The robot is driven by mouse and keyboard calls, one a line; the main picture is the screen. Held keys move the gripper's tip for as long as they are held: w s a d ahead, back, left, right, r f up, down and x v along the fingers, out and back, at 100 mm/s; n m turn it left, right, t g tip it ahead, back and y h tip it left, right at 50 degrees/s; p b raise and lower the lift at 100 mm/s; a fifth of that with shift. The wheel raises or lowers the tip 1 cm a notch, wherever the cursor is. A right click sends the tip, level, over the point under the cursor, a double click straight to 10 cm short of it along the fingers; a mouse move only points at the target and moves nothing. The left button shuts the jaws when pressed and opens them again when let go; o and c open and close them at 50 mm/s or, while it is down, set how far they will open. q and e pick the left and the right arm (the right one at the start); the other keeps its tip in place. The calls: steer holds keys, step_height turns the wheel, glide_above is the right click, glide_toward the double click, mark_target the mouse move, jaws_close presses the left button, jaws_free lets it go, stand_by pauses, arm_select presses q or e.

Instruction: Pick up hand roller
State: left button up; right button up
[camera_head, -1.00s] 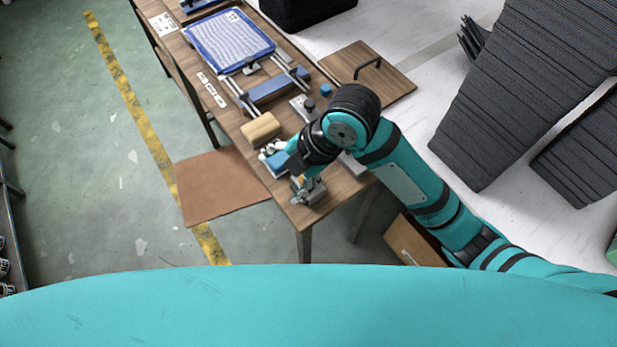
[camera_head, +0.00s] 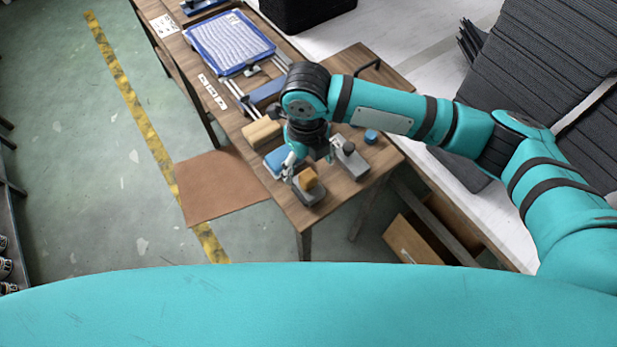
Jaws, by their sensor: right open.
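My right gripper (camera_head: 309,166) is open and points down over the near end of the wooden table. Just below it stands a small grey base with a tan-orange piece (camera_head: 308,181) on top; I cannot tell whether the fingers touch it. A grey block with a dark knob (camera_head: 349,156) stands to the right of the gripper. A blue piece (camera_head: 275,161) lies on the left, partly hidden by the gripper. None of these can be named surely as the hand roller at this size. My left gripper is not in view.
The wooden table (camera_head: 338,203) also holds a tan block (camera_head: 262,132), a small blue round piece (camera_head: 371,136), a blue-framed tray (camera_head: 228,42) and a board with a black handle (camera_head: 368,68). A brown panel (camera_head: 215,187) sits at the left edge. Dark stacked panels stand at right.

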mark_target(308, 174)
step_height(308, 174, down, 3)
steer(key=shift+f, duration=0.1)
steer(key=shift+s+f+p, duration=0.1)
steer(key=shift+f+p, duration=0.4)
steer(key=shift+f, duration=0.1)
step_height(308, 174, down, 4)
steer(key=shift+s+d+f+p, duration=0.1)
steer(key=shift+p, duration=0.3)
steer(key=shift+c, duration=0.4)
jaws_close()
